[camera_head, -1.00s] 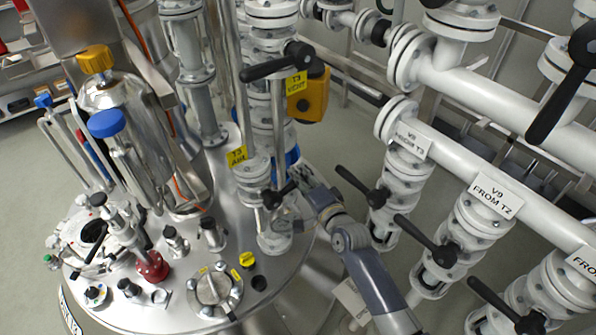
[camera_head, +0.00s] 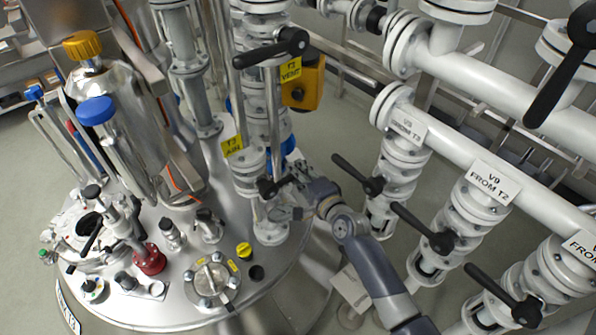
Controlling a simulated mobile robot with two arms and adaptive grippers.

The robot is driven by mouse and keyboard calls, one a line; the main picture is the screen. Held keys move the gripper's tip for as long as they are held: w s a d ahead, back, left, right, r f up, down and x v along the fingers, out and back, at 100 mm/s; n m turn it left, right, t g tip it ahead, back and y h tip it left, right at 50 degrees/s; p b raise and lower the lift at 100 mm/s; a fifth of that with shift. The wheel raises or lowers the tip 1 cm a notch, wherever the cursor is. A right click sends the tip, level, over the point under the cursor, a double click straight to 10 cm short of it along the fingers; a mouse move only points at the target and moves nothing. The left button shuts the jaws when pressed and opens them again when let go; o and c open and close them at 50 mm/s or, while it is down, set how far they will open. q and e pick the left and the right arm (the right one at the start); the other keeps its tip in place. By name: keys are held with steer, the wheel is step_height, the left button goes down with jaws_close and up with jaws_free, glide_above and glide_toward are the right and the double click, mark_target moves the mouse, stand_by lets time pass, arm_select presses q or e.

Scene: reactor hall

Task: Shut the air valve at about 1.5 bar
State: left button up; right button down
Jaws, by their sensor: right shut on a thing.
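The T3 air valve is a grey flanged valve on the reactor lid, below the yellow "T3 AIR" label (camera_head: 232,146). Its short black handle (camera_head: 268,187) points towards my right gripper. My right gripper (camera_head: 289,188) is at the handle, shut on it; the arm comes in from the lower right and partly hides the valve body. The contact between fingers and handle is small and hard to see. No readable pressure gauge shows. My left gripper is not in view.
Above stands the T3 vent valve with a long black lever (camera_head: 272,48) and a yellow box (camera_head: 303,84). Blue-capped (camera_head: 96,110) and gold-capped fittings stand on the lid's left.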

steer(key=c, duration=1.6)
jaws_free()
steer(key=shift+s+f, duration=0.2)
steer(key=shift+f, duration=0.3)
steer(key=shift+o, duration=0.7)
steer(key=shift+d+r, duration=0.1)
steer(key=shift+r, duration=0.15)
steer(key=shift+w, duration=0.1)
steer(key=shift+r, duration=0.1)
steer(key=v, duration=1.2)
